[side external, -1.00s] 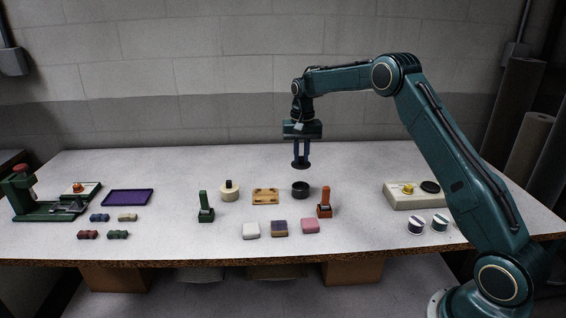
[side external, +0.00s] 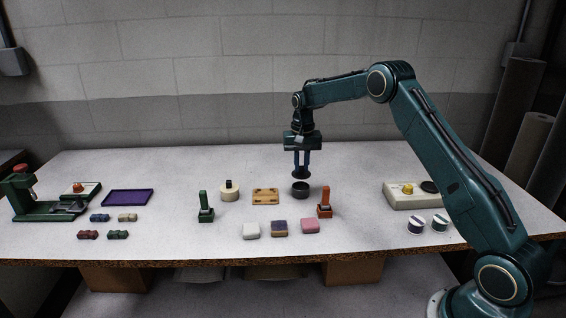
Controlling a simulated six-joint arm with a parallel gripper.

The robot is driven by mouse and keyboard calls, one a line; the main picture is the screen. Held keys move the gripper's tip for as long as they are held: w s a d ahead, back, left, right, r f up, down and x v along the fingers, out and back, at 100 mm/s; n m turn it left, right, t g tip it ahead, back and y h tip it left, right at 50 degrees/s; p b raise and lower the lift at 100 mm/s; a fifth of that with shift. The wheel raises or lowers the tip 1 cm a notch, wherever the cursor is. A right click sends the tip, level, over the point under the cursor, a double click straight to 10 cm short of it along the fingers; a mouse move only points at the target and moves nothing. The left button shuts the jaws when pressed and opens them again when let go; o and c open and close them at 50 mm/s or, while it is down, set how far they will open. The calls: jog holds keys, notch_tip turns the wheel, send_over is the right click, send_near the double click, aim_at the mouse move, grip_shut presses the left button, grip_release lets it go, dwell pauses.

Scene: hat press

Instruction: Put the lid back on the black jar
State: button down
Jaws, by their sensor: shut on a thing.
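The black jar (side external: 300,191) stands open on the table, right of the wooden block. My gripper (side external: 301,168) points straight down above it. It is shut on the dark round lid (side external: 301,175), which it holds level, a small gap above the jar's rim. The lid looks roughly centred over the jar. The lid's knob is hidden between my fingers.
A red-orange stamp (side external: 325,204) stands close right of the jar. A wooden block (side external: 265,197) and a cream jar with a black knob (side external: 229,191) stand to the left. Pink (side external: 310,226), dark and white blocks lie in front. The table behind the jar is clear.

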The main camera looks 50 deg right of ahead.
jog(key=shift+f, duration=1.7)
jog(key=shift+f, duration=0.15)
dwell(1.1)
jog(key=c, duration=0.8)
grip_release()
jog(key=shift+r, duration=3.5)
